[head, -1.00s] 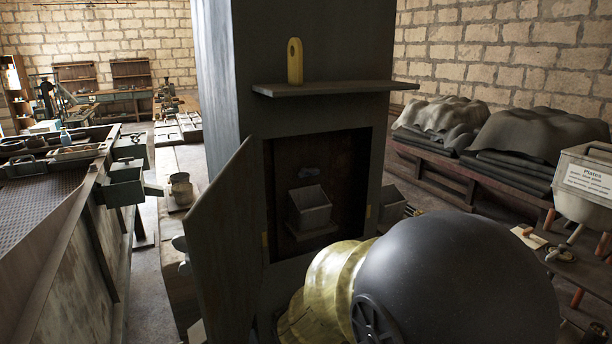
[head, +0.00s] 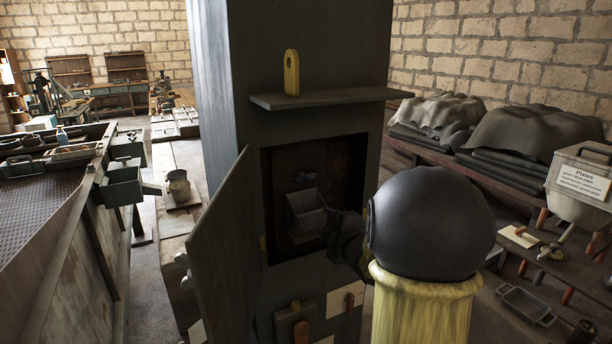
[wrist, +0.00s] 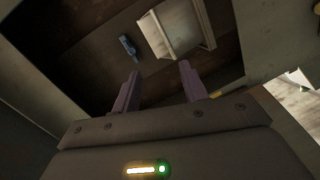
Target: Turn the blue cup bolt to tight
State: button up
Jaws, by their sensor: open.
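The blue bolt (head: 304,178) is small and sits inside the dark opening of the tall grey housing, just above a pale grey cup (head: 306,212). In the wrist view the bolt (wrist: 127,46) lies ahead and to the left of my fingertips, and the cup (wrist: 174,30) is to its right. My gripper (wrist: 159,68) is open, with nothing between its two fingers. It is apart from the bolt. In the head view my gripper, dark and hard to make out, is at the right side of the opening, and part of the opening is hidden behind my arm.
A grey door (head: 222,245) stands open at the opening's left. A shelf (head: 330,98) with a yellow tag-like piece (head: 291,73) juts out above. Tools hang low on the housing front.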

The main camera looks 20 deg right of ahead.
aim_at(303, 178)
jog(key=r+n, duration=0.1)
jog(key=d+r+n+t+y, duration=0.1)
jog(key=d+r+n+t, duration=0.1)
jog(key=r+n, duration=0.1)
jog(key=shift+s+d+r, duration=0.1)
jog(key=shift+s, duration=0.05)
jog(key=w+p, duration=0.2)
jog(key=w, duration=0.3)
jog(key=w+p, duration=0.3)
jog(key=w, duration=0.3)
jog(key=w+p, duration=0.2)
jog(key=w, duration=0.3)
jog(key=shift+w+a+p, duration=0.25)
jog(key=shift+w+p, duration=0.05)
jog(key=shift+w, duration=0.45)
jog(key=c, duration=0.9)
grip_shut()
